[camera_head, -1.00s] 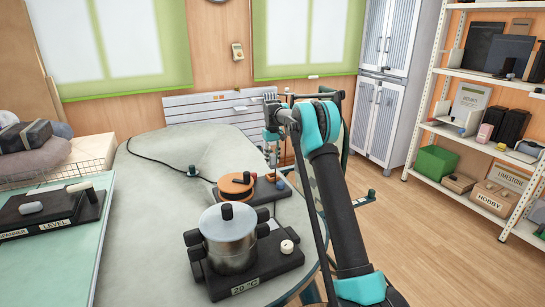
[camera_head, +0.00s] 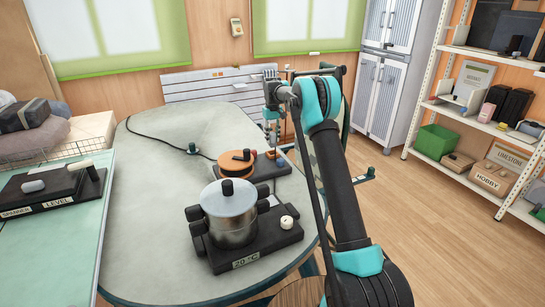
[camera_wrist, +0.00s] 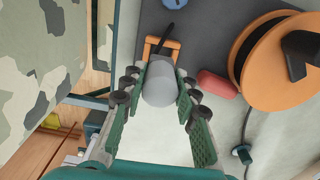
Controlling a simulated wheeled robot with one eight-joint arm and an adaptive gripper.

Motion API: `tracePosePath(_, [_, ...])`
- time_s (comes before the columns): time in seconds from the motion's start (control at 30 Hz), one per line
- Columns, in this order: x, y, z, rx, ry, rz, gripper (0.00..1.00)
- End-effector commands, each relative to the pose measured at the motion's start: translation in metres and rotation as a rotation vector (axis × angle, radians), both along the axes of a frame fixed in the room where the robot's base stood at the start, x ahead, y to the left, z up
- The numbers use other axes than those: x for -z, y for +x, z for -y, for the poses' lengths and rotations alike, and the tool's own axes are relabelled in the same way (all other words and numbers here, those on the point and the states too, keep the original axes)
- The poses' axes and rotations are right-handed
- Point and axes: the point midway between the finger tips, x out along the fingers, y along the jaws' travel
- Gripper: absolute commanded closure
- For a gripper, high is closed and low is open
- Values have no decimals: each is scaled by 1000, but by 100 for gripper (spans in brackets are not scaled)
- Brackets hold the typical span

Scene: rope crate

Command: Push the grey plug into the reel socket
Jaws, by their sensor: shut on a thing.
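My gripper (camera_wrist: 155,92) is shut on the grey plug (camera_wrist: 160,84), a grey cylinder between the green pads in the wrist view. The plug's far end is at the orange socket (camera_wrist: 152,46) on the dark reel base (camera_wrist: 205,20). I cannot tell whether it touches the socket or is inside it. The orange reel (camera_wrist: 262,70) with a dark knob lies to the right. In the head view my gripper (camera_head: 272,138) is just beyond the reel (camera_head: 236,166), at the far right of its base. The plug is too small to make out there.
A red block (camera_wrist: 216,84) sits between plug and reel. A black cord runs to a teal piece (camera_head: 192,148) on the grey table (camera_head: 160,200). A metal pot (camera_head: 228,210) on a dark stand is in front of the reel. The table's left side is mostly clear.

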Motion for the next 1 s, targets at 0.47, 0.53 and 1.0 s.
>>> tracePosePath(0.47, [18, 0, 0, 0, 0, 0, 100])
tracePosePath(0.53, [20, 0, 0, 0, 0, 0, 100])
tracePosePath(1.0, [29, 0, 0, 0, 0, 0, 100])
